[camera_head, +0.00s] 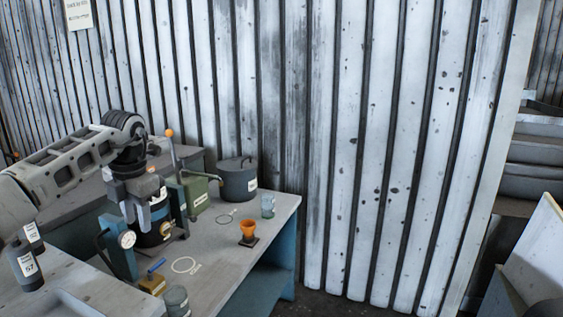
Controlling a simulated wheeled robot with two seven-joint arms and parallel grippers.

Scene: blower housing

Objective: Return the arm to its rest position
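My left arm comes in from the left and reaches over the workbench (225,262). Its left gripper (137,213) points down at the near left part of the bench. Its two fingers look apart, and I see nothing held between them. It overlaps a dark blue cylindrical device (154,236) in the picture; I cannot tell whether they touch. My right gripper is not in view.
A lever with an orange knob (169,133) rises behind the gripper. A corrugated wall (345,150) stands behind.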

